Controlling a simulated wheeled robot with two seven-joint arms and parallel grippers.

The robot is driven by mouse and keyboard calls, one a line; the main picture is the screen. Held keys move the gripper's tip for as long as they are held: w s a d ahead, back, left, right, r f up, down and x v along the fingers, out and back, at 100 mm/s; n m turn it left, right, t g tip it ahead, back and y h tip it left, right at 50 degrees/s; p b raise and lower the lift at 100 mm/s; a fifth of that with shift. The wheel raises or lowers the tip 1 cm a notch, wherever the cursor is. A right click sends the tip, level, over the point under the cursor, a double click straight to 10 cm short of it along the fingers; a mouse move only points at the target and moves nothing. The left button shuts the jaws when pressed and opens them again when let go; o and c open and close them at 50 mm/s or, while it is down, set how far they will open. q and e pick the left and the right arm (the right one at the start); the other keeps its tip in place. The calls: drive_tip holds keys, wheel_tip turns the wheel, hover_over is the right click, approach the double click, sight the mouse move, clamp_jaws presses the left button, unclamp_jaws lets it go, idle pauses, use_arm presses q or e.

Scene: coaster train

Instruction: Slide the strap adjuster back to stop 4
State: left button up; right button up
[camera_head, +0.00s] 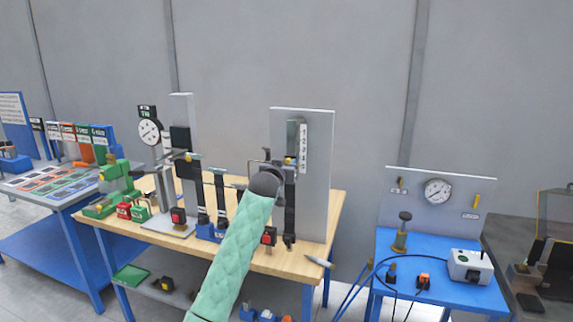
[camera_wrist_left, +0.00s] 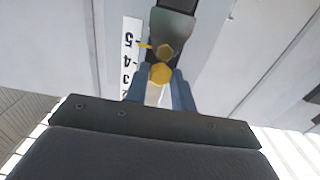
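The strap adjuster (camera_wrist_left: 173,25) is a dark slide with yellow bolt-like knobs, on a strap on the upright white panel (camera_head: 318,195). A white number scale (camera_head: 303,148) runs beside it. In the left wrist view the scale (camera_wrist_left: 130,58) appears upside down, and a yellow pointer lies between 4 and 5, nearer 5. My left gripper (camera_head: 286,163) is at the panel, its arm in a green quilted sleeve. In the left wrist view its blue-grey fingers (camera_wrist_left: 161,90) stand close on both sides of a yellow knob (camera_wrist_left: 160,73); whether they press on it is unclear. My right gripper is out of view.
The panel stands on a wooden-topped table (camera_head: 262,258) with other fixtures, including a dial gauge (camera_head: 149,132) on a post at left. A grey pen-like item (camera_head: 318,262) lies at the front edge. A blue table (camera_head: 388,238) with a gauge board stands at right, beyond a gap.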

use_arm(q)
clamp_jaws()
drive_tip(key=shift+r, duration=0.3)
wheel_tip(320, 180, up, 2)
drive_tip(key=shift+r+p, duration=0.2)
drive_tip(key=shift+p, duration=0.2)
drive_tip(key=shift+r, duration=0.25)
drive_tip(key=o, duration=0.9)
unclamp_jaws()
drive_tip(key=shift+f, duration=0.1)
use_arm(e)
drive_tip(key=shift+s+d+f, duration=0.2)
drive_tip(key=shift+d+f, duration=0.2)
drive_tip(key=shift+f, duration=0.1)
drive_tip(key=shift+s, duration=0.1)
